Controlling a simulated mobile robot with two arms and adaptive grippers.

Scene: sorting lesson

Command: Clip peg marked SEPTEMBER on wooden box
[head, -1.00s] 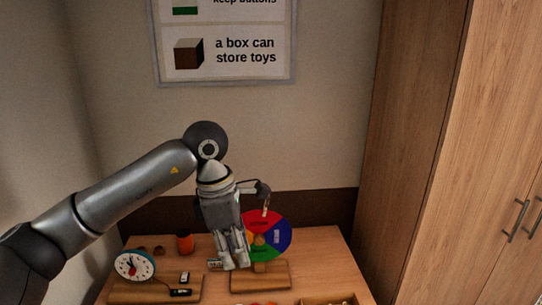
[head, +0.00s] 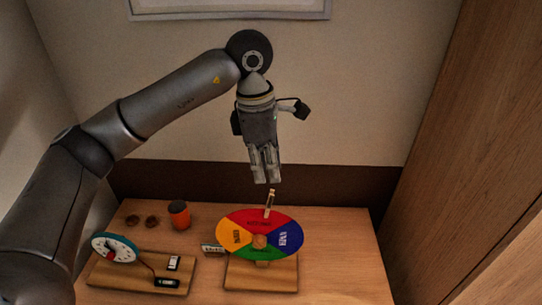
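A round colour wheel (head: 231,227) with red, blue, green and yellow sectors stands on a wooden base on the table. A small light peg (head: 269,203) stands up at the far edge of its red sector; I cannot read any marking on it. A small pale lettered piece (head: 213,250) is at the wheel's left edge, its word too small to read. My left gripper (head: 266,181) points down just above the upright peg, apart from it, with nothing visible between its fingers. The gap between the fingers is unclear. The wooden box and my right gripper are not in view.
A toy clock (head: 114,247) stands on a wooden board (head: 185,265) at left, with small dark-framed parts beside it. An orange cup-like object (head: 179,214) and two small brown pieces (head: 142,220) are behind. The table's right side (head: 340,240) is clear; a cabinet stands to the right.

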